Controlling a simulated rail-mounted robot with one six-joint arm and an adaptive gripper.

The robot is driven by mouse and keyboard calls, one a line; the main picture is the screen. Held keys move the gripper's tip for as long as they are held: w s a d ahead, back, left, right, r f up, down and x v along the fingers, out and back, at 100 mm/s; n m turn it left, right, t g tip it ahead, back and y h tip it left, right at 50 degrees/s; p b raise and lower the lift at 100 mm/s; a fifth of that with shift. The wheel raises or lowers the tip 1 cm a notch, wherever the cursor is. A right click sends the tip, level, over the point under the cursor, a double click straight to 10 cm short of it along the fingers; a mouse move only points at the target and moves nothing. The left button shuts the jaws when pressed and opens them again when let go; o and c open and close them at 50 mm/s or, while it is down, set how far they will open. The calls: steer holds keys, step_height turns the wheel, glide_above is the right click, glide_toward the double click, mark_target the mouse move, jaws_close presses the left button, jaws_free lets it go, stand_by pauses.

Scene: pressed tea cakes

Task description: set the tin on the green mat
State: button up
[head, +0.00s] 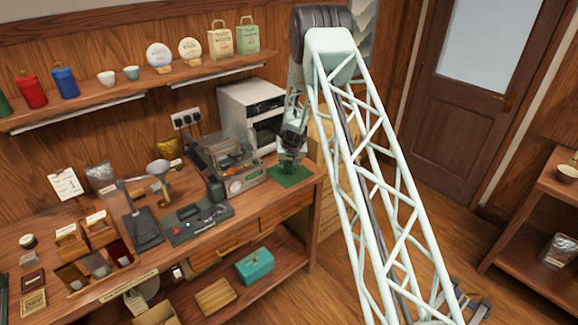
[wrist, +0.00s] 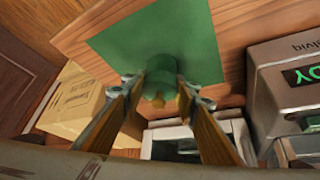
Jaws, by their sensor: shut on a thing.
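The green mat (head: 291,178) lies at the right end of the wooden workbench. It also shows in the wrist view (wrist: 204,45) as a flat green square. My gripper (head: 290,150) is over the mat in the head view. In the wrist view my gripper (wrist: 158,85) is shut on the dark green tin (wrist: 159,80), one finger on each side. The tin is in front of the mat there, and its green blends with the mat. I cannot tell whether its base touches the mat. In the head view the tin is mostly hidden by my gripper.
A machine with a green display (head: 243,180) stands just left of the mat; its lit display also shows in the wrist view (wrist: 303,75). A white oven-like box (head: 252,105) stands behind. A cardboard box (wrist: 78,105) is near the bench end. The bench's right edge is close.

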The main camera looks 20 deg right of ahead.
steer(key=shift+f, duration=0.15)
steer(key=o, duration=0.8)
steer(key=shift+o, duration=0.2)
steer(key=shift+r, duration=0.2)
steer(key=v, duration=1.2)
stand_by(0.6)
